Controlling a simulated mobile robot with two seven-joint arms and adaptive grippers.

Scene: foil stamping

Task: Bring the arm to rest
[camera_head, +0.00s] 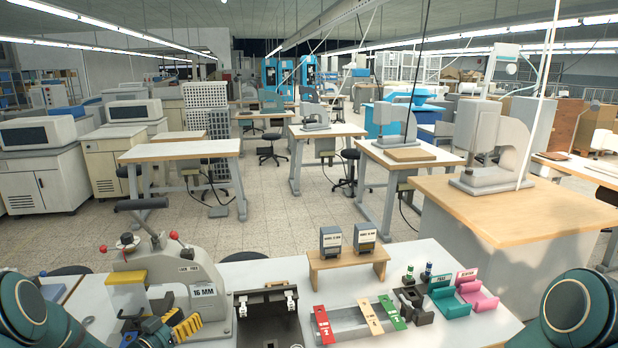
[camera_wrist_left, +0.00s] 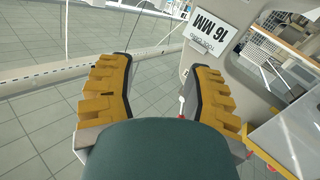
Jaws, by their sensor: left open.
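My left gripper (camera_head: 168,325) is at the bottom left of the head view, in front of the grey hand press (camera_head: 172,270) with the "16 MM" label. In the left wrist view its two yellow-padded fingers (camera_wrist_left: 163,75) stand wide apart with nothing between them. Floor tiles show beyond the gap. The press label (camera_wrist_left: 223,25) is just past the right finger, and a clear guard panel (camera_wrist_left: 290,135) is at the right. In the head view only a green link of my right arm shows at the bottom right; the right gripper is out of view.
A black fixture (camera_head: 268,312) stands right of the press. Further right are a tray with red, cream and green strips (camera_head: 362,322), a wooden stand (camera_head: 348,264) with two stamp blocks, and teal (camera_head: 449,300) and pink (camera_head: 477,293) holders. Workbenches stand behind across open floor.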

